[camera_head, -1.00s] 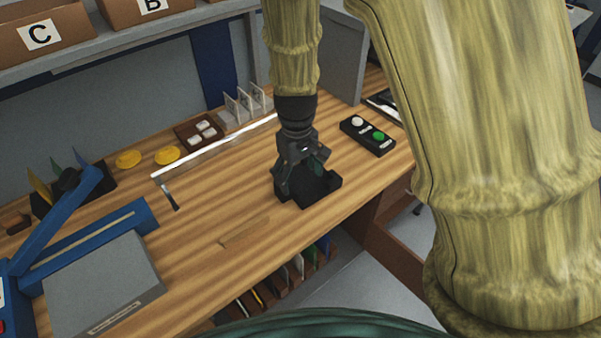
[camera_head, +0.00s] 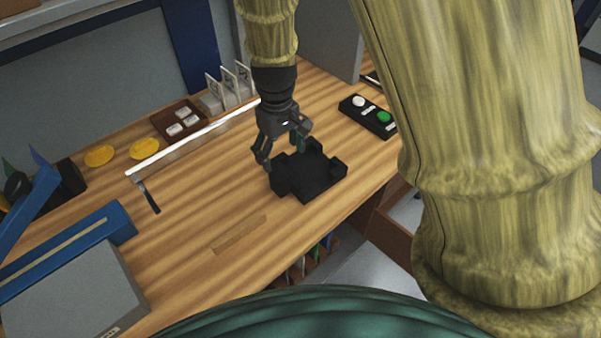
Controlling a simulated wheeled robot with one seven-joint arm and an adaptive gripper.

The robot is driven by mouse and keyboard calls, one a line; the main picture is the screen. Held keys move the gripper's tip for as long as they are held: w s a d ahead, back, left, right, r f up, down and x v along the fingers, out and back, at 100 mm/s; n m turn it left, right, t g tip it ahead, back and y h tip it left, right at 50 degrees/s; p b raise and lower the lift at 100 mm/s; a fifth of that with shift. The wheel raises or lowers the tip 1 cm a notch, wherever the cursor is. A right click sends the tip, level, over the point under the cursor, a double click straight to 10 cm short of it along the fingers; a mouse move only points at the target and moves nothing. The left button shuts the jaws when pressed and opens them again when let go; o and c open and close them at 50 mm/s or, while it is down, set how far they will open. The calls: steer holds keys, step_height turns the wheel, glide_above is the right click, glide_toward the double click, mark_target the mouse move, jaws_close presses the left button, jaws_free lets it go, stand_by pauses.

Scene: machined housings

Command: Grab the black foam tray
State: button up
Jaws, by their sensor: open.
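The black foam tray (camera_head: 312,178) lies flat on the wooden bench, right of the picture's middle, with raised corners around a lower centre. My gripper (camera_head: 282,157) is open, pointing down at the tray's back left side. Its left finger hangs just outside the tray's left edge and its other finger is over or behind the back edge. I cannot tell whether either finger touches the tray. The gripper hides a little of the tray's back left corner.
A black button box (camera_head: 369,116) with white and green buttons stands behind right. A metal rail (camera_head: 190,142) runs left of the gripper. A brown tray with white blocks (camera_head: 178,122) and yellow discs (camera_head: 144,149) lie behind it. The bench (camera_head: 200,210) in front is mostly clear.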

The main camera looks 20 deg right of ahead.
mark_target(283, 173)
steer(key=shift+f+p, duration=0.45)
steer(key=shift+f, duration=2.2)
steer(key=shift+s+f+p, duration=0.2)
steer(key=shift+f+p, duration=0.5)
steer(key=shift+f, duration=2.05)
steer(key=c, duration=1.1)
